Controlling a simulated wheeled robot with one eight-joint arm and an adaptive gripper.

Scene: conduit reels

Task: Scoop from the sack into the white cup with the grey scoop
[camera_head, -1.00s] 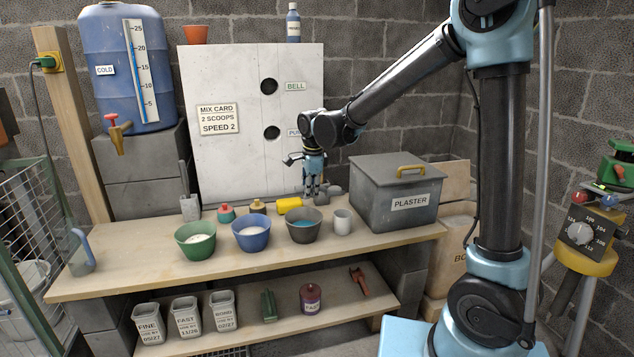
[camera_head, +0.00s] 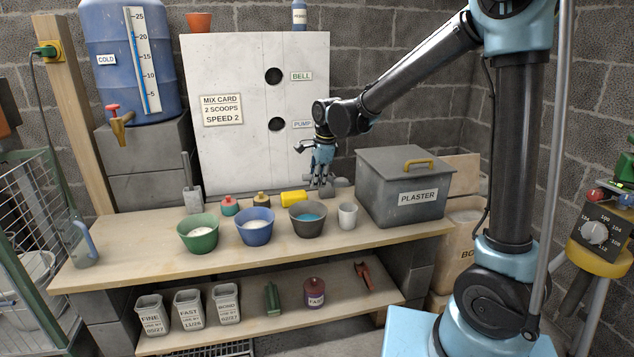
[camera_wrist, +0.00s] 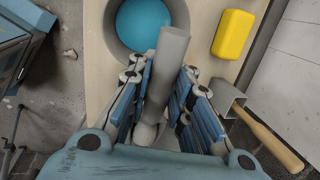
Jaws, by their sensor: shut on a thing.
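My gripper (camera_head: 320,182) is at the back of the bench, behind the dark grey bowl. In the wrist view my gripper (camera_wrist: 165,95) is shut on a grey round bar (camera_wrist: 171,55), which I take to be the grey scoop's handle. The scoop's bowl cannot be made out. The white cup (camera_head: 347,217) stands upright on the bench, right of the grey bowl and apart from my gripper. A brown sack (camera_head: 464,240) stands on the floor right of the bench, partly hidden by my arm; its contents are not visible.
Green (camera_head: 198,238), blue (camera_head: 255,230) and grey bowls (camera_head: 307,222) line the bench front; the grey one holds blue stuff. A yellow block (camera_head: 294,198) lies behind. The PLASTER box (camera_head: 385,205) stands right. A wooden-handled tool (camera_wrist: 262,128) lies beside my gripper.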

